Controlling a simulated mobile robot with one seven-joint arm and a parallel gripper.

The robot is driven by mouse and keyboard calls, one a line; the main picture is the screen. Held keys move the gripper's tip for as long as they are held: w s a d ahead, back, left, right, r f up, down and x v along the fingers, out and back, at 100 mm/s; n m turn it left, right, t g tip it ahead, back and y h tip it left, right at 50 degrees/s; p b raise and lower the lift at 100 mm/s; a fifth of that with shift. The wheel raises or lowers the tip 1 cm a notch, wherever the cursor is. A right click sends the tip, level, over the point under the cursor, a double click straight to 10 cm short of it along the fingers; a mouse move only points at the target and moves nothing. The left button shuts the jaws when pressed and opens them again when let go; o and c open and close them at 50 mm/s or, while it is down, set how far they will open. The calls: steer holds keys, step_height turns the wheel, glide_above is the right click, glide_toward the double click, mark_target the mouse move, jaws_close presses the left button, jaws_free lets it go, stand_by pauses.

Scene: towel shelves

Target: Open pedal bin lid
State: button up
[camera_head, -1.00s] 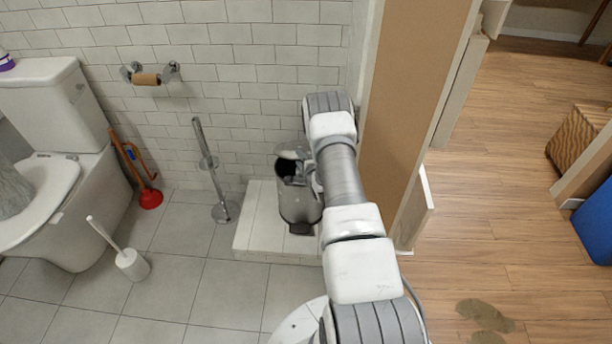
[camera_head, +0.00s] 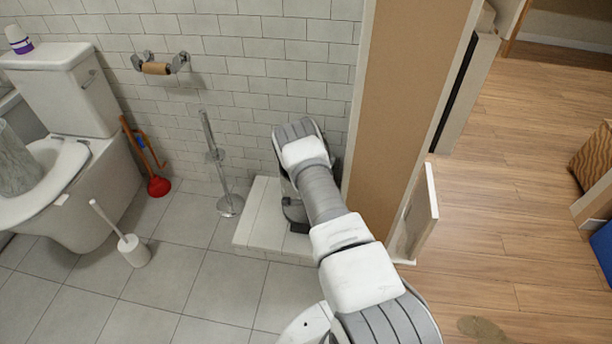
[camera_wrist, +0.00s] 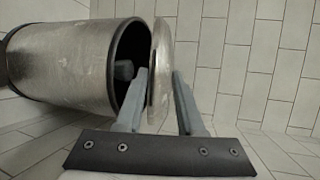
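The pedal bin (camera_wrist: 65,62) is a metal cylinder with a dark rim, and it appears sideways in the wrist view. Its round lid (camera_wrist: 160,65) stands ajar, with a dark gap between it and the body. My gripper (camera_wrist: 160,85) has one finger on each side of the lid's edge; the left finger reaches into the gap. The fingers are apart, and a small space shows between the lid and the right finger. In the head view my arm hides most of the bin (camera_head: 288,188) and all of my gripper.
The bin stands on a white tiled step (camera_head: 259,215) against the wall. A wooden partition (camera_head: 395,130) is close on the right. A metal stand (camera_head: 214,160), a plunger (camera_head: 158,187), a toilet brush (camera_head: 134,250) and the toilet (camera_head: 75,190) are to the left. Grey floor in front is clear.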

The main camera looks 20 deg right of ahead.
stand_by(0.4)
steer(key=p+v, duration=0.7)
steer(key=v, duration=0.6)
steer(key=shift+s+f, duration=0.2)
steer(key=shift+s, duration=0.25)
stand_by(0.4)
steer(key=shift+a, duration=0.1)
stand_by(0.8)
